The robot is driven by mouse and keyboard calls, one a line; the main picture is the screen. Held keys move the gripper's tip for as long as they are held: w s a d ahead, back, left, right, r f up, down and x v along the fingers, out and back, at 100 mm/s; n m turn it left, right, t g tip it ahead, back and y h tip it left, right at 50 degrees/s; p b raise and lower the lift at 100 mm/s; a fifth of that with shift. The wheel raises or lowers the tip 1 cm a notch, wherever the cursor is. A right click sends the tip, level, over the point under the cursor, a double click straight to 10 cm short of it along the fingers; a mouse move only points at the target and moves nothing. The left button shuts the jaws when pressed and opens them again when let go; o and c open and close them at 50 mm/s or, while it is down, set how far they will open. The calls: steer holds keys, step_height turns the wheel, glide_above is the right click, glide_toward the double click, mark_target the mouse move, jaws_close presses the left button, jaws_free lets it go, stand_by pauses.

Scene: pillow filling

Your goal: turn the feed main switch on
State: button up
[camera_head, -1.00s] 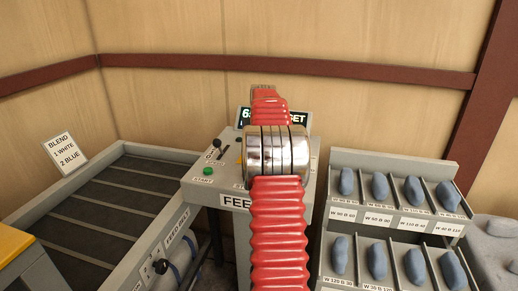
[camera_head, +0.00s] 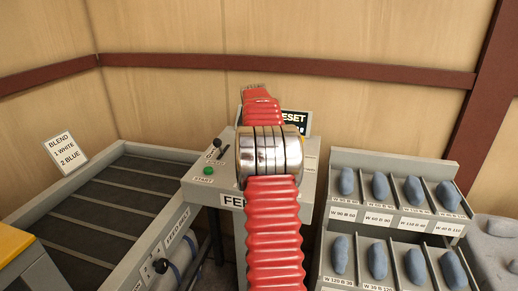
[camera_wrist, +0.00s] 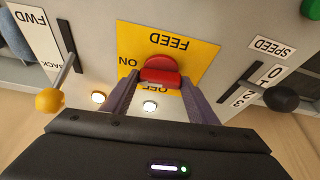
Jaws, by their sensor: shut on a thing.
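The feed main switch is a red handle (camera_wrist: 160,70) on a yellow plate marked FEED, ON and OFF (camera_wrist: 202,52) in the wrist view. The lettering is upside down there. My gripper (camera_wrist: 160,84) has one grey finger on each side of the red handle and is shut on it. ON shows left of the handle and OFF below it, partly covered. I cannot tell which setting the handle is at. In the head view my red arm hides the switch and the fingers over the grey FEED console (camera_head: 228,201).
A yellow-knobbed FWD/BACK lever (camera_wrist: 50,100) and a black-knobbed SPEED lever (camera_wrist: 280,98) flank the switch. Two lit lamps (camera_wrist: 149,106) sit close to the fingers. A green START button (camera_head: 208,170) is on the console.

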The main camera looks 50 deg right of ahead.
steer(key=shift+m, duration=0.5)
steer(key=shift+g, duration=0.3)
steer(key=o, duration=1)
steer(key=shift+o, duration=0.2)
steer(key=shift+r, duration=0.1)
steer(key=v, duration=1.3)
steer(key=shift+a+r, duration=0.15)
steer(key=shift+a, duration=0.2)
